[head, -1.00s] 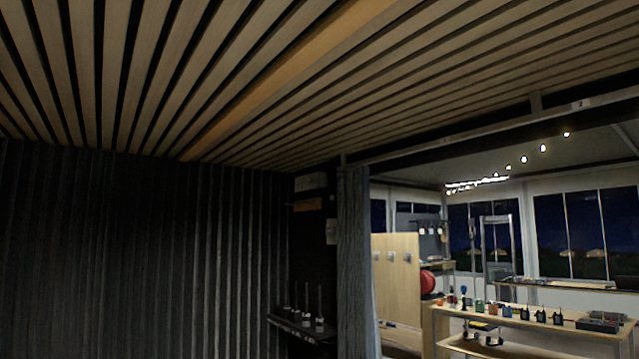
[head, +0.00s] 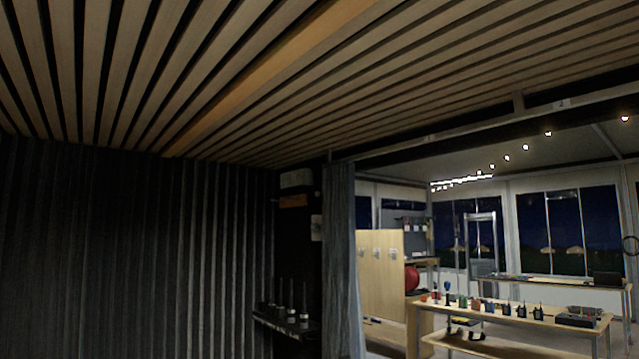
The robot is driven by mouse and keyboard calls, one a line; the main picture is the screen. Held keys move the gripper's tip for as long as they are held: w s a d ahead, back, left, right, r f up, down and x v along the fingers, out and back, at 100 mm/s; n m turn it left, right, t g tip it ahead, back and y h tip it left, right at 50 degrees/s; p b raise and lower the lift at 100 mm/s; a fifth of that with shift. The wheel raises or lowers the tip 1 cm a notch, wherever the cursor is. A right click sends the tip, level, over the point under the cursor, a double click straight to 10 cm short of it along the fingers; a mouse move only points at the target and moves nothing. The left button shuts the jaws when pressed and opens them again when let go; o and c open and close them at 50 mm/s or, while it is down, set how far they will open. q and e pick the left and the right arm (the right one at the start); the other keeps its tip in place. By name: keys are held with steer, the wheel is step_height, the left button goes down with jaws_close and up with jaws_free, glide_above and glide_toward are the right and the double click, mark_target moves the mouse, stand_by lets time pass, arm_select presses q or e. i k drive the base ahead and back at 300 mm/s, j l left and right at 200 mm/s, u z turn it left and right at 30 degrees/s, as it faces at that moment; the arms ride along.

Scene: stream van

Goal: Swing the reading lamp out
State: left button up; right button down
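I see no reading lamp that I can make out in the head view. Neither of my grippers is in view. The view is tilted up toward a slatted wooden ceiling (head: 300,70) and a dark ribbed wall (head: 130,250).
A grey curtain (head: 341,260) hangs at the edge of an opening. Left of it a small dark shelf (head: 285,325) holds several upright items. Beyond the opening stand a wooden panel (head: 380,275), a red round object (head: 411,278) and a bench (head: 470,309) with several small devices.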

mark_target(308, 174)
steer(key=i+j+z, duration=0.4)
steer(key=i+j, duration=0.45)
